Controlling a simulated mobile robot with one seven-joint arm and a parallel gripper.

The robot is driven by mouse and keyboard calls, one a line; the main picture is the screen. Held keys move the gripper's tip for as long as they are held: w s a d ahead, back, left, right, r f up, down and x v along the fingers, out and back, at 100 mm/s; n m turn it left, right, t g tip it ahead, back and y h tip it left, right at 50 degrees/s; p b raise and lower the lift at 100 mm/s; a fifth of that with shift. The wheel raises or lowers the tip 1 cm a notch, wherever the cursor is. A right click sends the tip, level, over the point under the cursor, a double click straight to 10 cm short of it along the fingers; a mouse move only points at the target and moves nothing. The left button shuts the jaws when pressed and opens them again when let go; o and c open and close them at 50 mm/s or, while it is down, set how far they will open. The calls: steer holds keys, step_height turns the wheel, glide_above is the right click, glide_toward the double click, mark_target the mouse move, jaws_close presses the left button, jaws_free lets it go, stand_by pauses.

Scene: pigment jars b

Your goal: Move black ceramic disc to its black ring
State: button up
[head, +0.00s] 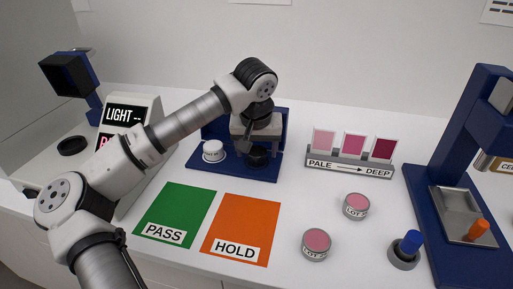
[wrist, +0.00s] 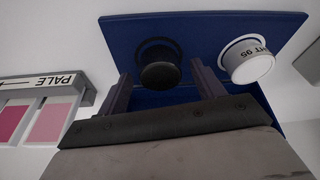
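The black ceramic disc (head: 258,153) stands on the blue stand (head: 233,171), right of a white disc (head: 212,152). In the wrist view the black disc (wrist: 160,76) shows its dark top, and the black ring (wrist: 157,46) shows around or just behind its base. I cannot tell whether it is fully seated in the ring. My gripper (head: 254,146) is over the stand, pointing down. In the wrist view its fingers (wrist: 161,90) are apart on either side of the black disc, with gaps visible on both sides. The gripper hides part of the disc in the head view.
The white disc is close beside one finger. A swatch rack (head: 349,168) stands right of the stand. Green PASS (head: 176,211) and orange HOLD (head: 240,226) mats lie in front. Two pink jars (head: 316,244) stand front right.

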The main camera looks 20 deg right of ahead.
steer(key=shift+r, duration=0.1)
steer(key=v, duration=1.2)
steer(key=shift+b, duration=0.4)
steer(key=shift+w, duration=0.1)
